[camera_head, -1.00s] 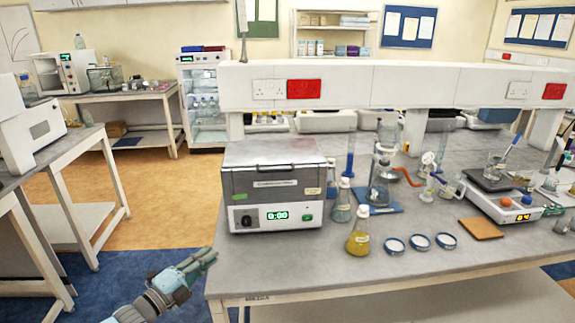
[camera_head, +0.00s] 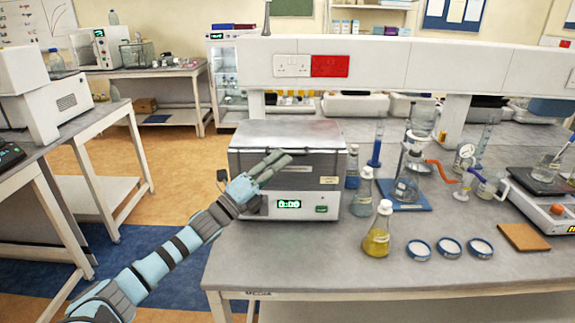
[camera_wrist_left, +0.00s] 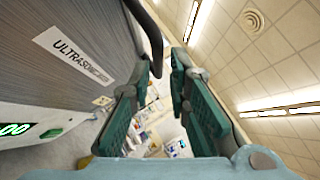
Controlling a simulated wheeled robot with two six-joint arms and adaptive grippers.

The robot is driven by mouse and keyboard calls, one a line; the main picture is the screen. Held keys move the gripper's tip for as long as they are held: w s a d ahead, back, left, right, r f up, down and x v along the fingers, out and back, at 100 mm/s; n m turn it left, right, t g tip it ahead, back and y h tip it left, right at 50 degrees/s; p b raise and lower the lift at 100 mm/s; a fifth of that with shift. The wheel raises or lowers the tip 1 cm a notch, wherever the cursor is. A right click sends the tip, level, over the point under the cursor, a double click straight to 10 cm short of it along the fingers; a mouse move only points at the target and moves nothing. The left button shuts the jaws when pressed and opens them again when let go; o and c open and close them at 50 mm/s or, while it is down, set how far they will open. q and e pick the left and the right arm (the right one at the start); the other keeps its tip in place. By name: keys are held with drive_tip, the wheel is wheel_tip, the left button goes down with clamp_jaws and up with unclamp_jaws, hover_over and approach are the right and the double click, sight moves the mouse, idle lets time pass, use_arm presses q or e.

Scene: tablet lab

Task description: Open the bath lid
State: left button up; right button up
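The ultrasonic bath (camera_head: 333,204) is a metal box with a white front panel and green display, standing on the grey bench. Its flat metal lid (camera_head: 290,132) lies shut on top. My left gripper (camera_head: 278,164) is in front of the bath's upper front, covering part of its label. In the left wrist view its two green-padded fingers are apart, with the gap between the tips (camera_wrist_left: 165,88). The bath's labelled front (camera_wrist_left: 75,55) is on the left there. A dark curved bar (camera_wrist_left: 147,30) runs down beside the left finger; contact cannot be told. My right gripper is out of view.
A flask of yellow liquid (camera_head: 377,240), a clear bottle (camera_head: 361,195) and several small dishes stand right of the bath. A white shelf with sockets (camera_head: 420,68) spans behind it. Open floor lies left of the bench.

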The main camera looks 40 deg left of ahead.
use_arm(q)
drive_tip(key=p+x, duration=0.1)
drive_tip(key=x, duration=0.2)
drive_tip(key=shift+w+a, duration=0.15)
drive_tip(key=shift+w, duration=0.1)
drive_tip(key=shift+r, duration=0.1)
drive_tip(key=shift+w, duration=0.1)
clamp_jaws()
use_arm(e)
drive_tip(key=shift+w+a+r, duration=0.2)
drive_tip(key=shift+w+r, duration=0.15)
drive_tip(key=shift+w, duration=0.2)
